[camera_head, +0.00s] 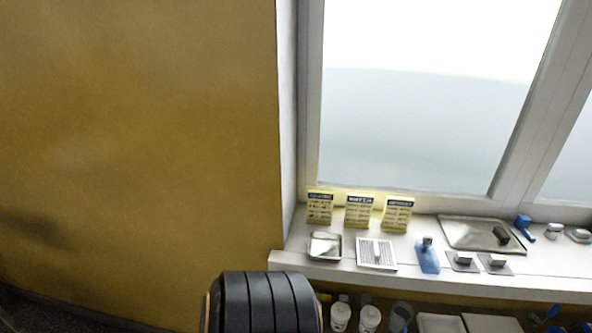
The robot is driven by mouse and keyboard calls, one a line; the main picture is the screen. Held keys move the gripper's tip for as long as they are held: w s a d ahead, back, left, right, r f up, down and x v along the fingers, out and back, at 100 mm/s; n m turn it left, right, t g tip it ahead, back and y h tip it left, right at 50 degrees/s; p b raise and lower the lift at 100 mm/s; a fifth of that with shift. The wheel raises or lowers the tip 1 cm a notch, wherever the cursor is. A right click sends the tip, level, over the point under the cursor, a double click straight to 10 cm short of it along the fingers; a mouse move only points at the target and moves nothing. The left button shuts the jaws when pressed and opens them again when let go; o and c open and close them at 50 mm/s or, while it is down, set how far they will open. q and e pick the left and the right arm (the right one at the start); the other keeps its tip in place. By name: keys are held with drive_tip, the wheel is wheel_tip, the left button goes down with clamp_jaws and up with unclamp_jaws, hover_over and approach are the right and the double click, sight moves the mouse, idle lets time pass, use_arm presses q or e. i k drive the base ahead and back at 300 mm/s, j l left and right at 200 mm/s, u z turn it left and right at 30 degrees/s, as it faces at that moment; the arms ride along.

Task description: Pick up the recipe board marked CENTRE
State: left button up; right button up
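Three yellow recipe boards with dark blue headers stand in a row at the back of the window sill, against the window frame. They are the left board (320,207), the middle board (359,211) and the right board (397,214). Their header lettering is too small to read surely, so I cannot tell which one is marked CENTRE. All three stand upright, slightly leaning, with small gaps between them. Neither of my grippers shows in the head view.
On the white sill (340,276) are a small metal tray (325,246), a white slotted grid (376,254), a blue item (428,258), small metal pieces and a large tray (466,234) at right. White tubs (341,317) stand below. A black ribbed shape fills the bottom middle.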

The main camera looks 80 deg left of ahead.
sight(320, 202)
drive_tip(key=u, duration=1.9)
